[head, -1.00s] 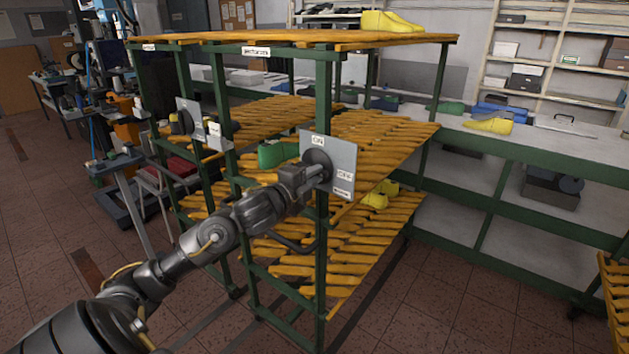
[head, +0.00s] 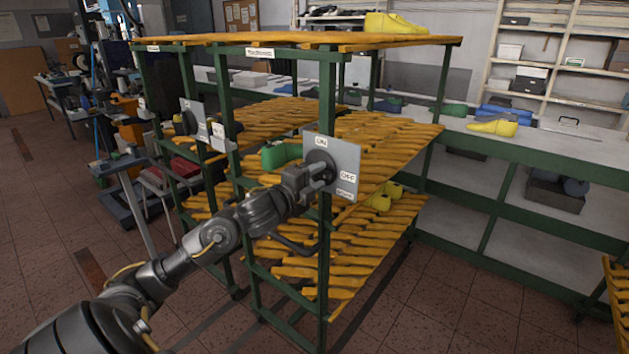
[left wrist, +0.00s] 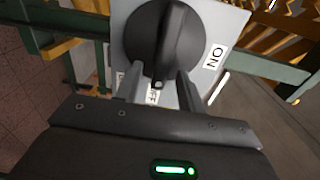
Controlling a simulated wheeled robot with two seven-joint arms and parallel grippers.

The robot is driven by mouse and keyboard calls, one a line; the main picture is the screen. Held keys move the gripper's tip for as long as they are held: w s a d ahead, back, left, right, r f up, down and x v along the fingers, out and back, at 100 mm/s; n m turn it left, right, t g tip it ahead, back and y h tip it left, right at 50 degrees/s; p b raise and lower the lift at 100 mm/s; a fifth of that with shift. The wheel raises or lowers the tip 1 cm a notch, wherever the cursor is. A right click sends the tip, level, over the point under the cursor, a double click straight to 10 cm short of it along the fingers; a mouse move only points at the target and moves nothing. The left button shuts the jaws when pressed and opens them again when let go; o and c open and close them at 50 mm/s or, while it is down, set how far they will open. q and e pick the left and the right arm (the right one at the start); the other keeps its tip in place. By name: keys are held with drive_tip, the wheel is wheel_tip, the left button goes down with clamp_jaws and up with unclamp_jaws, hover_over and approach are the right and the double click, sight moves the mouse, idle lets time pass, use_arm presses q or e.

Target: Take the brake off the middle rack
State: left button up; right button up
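A grey brake plate (head: 345,160) with ON and OFF labels is fixed to a front green post of the yellow-slatted rack (head: 385,140). Its round dark knob (left wrist: 165,40) fills the top of the left wrist view. The knob's marked end points down toward the OFF label (left wrist: 153,97), which is partly hidden between my fingers. The ON label (left wrist: 214,57) is clear to the right. My left gripper (head: 326,178) is at the plate; in the left wrist view its fingers (left wrist: 160,88) are apart around the knob's marked end. My right gripper is not in view.
Another rack with similar plates (head: 191,118) stands close on the left. A green shoe last (head: 280,154) and yellow lasts (head: 384,196) lie on the shelves. A long workbench (head: 560,150) runs behind. Part of another rack (head: 615,290) shows at the right edge.

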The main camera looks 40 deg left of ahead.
use_arm(q)
drive_tip(key=s+b, duration=0.2)
drive_tip(key=s, duration=0.8)
drive_tip(key=shift+s, duration=0.4)
drive_tip(key=shift+d, duration=0.1)
